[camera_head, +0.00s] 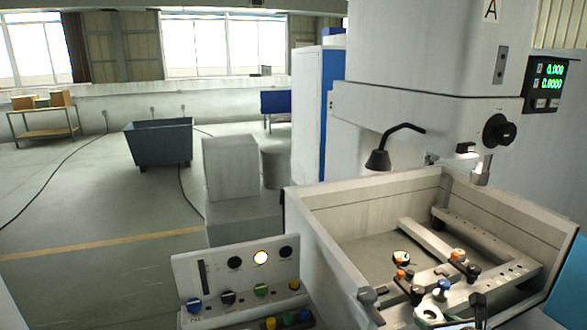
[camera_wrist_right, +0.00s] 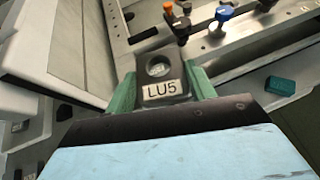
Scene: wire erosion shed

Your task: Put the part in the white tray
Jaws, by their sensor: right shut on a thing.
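The part, a dark block with a round hole and a white "LU5" label (camera_wrist_right: 163,89), sits between the green fingers of my right gripper (camera_wrist_right: 161,84) in the right wrist view. The gripper is shut on it. In the head view my right gripper (camera_head: 446,314) is at the bottom edge, low at the near side of the machine tank, partly cut off and hard to tell from the clutter there. I cannot clearly make out a white tray in either view. My left gripper is not in view.
The machine tank (camera_head: 363,213) has pale walls and holds rails with several knobs and clamps. A control panel (camera_head: 240,283) stands left of it. A lamp (camera_head: 378,160) and the machine head (camera_head: 425,115) hang above. A teal block (camera_wrist_right: 281,86) lies at right in the wrist view.

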